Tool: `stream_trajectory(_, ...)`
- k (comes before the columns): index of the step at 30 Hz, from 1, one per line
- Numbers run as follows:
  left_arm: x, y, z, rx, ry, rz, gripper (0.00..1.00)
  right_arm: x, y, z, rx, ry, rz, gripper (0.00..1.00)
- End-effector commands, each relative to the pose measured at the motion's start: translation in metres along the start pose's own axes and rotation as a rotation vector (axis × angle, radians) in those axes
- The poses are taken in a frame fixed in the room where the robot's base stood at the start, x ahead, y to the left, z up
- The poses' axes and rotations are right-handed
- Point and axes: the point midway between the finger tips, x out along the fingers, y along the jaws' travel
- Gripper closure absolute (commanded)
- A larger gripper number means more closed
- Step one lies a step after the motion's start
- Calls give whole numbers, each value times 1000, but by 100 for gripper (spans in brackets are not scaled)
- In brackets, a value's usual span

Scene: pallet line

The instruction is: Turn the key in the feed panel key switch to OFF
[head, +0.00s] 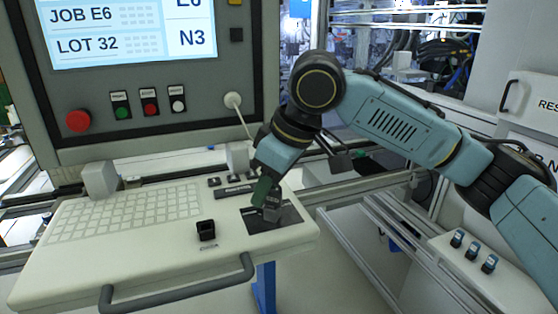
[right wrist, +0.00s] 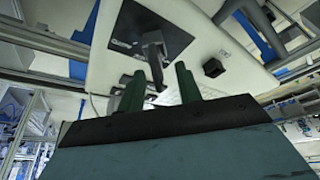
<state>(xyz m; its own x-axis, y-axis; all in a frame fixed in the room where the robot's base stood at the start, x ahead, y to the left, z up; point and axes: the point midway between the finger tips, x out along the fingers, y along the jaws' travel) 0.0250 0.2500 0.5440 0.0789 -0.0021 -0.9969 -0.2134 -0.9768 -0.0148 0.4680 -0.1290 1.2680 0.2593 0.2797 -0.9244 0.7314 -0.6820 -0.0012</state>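The feed panel key switch sits on a dark square plate (head: 287,217) at the right end of the console's sloping desk. The plate also shows in the right wrist view (right wrist: 172,42). A grey key (right wrist: 154,55) stands up from it, and its end lies between the fingertips of my right gripper (right wrist: 160,72). The green fingers are apart, with a gap on both sides of the key. In the head view my right gripper (head: 264,192) points down over the plate and partly hides the key. I cannot read the switch markings. My left gripper is not in view.
A black square block (head: 206,230) stands on the desk left of the plate. A keyboard (head: 125,212) and a grey front handle (head: 180,292) are further left. A screen panel with a red button (head: 78,121) rises behind. A white corded plug (head: 232,99) hangs nearby.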

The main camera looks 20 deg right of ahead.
Motion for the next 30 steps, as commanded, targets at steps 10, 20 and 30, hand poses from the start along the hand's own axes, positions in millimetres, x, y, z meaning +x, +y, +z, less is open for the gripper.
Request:
stream_trajectory(10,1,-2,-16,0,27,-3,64,30,0,0,0,0,1,65)
stream_trajectory(20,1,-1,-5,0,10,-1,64,31,0,0,0,1,1,75)
stream_trajectory(30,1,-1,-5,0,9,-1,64,30,0,0,0,1,1,65)
